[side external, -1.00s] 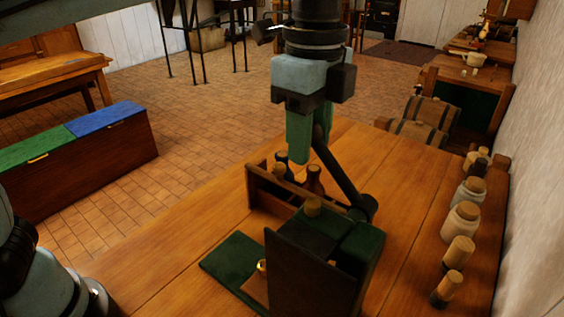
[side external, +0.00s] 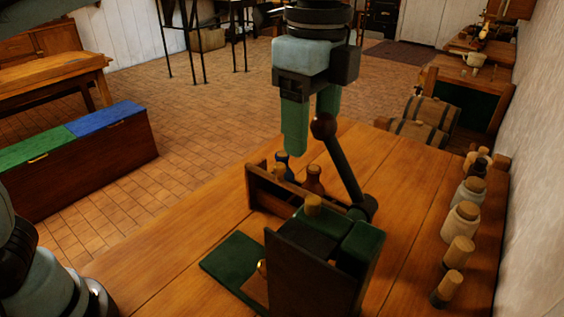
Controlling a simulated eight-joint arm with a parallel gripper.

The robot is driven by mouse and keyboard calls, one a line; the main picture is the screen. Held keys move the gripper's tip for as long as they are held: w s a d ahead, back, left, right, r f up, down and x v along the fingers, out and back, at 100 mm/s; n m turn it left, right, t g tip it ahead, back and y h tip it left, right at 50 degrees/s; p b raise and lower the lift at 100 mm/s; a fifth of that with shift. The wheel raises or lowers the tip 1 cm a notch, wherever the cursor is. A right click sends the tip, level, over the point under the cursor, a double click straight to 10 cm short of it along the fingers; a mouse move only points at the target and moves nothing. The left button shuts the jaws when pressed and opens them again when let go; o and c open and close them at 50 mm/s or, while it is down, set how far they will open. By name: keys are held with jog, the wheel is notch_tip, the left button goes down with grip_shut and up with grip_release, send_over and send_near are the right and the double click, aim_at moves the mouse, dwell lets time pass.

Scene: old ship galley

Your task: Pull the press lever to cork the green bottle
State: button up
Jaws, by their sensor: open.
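The press (side external: 320,275) stands on the table, with a dark upright board and green blocks. Its lever (side external: 343,172) is a black rod tilted up and to the left, with a dark brown ball knob (side external: 323,126) at its raised end. My gripper (side external: 311,135) points down over the table with its green fingers apart. The knob shows in front of the fingers, overlapping the right one; I cannot tell whether they touch. A cork (side external: 313,204) sits on top of the press. I cannot make out the green bottle; the press board may hide it.
A wooden rack (side external: 270,192) with a brown bottle (side external: 314,181) and a bluish one (side external: 289,172) stands behind the press. Jars and corked pots (side external: 461,222) line the table's right side. A green mat (side external: 236,262) lies left of the press. The left tabletop is clear.

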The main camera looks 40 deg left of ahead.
jog(key=shift+r, duration=2.65)
jog(key=a+f+n+t+h, duration=0.1)
jog(key=a+f+n+t, duration=0.1)
jog(key=a+f+n, duration=0.3)
jog(key=a+f+n+t, duration=0.1)
jog(key=a+f+n, duration=0.1)
jog(key=a+n, duration=0.35)
jog(key=s+a+f+n+t+y, duration=0.1)
jog(key=s+a+f+n+t, duration=0.3)
jog(key=a+f+n, duration=0.3)
jog(key=s+a+f, duration=0.1)
jog(key=a+f, duration=0.4)
jog(key=shift+s+f, duration=0.15)
jog(key=shift+f, duration=0.25)
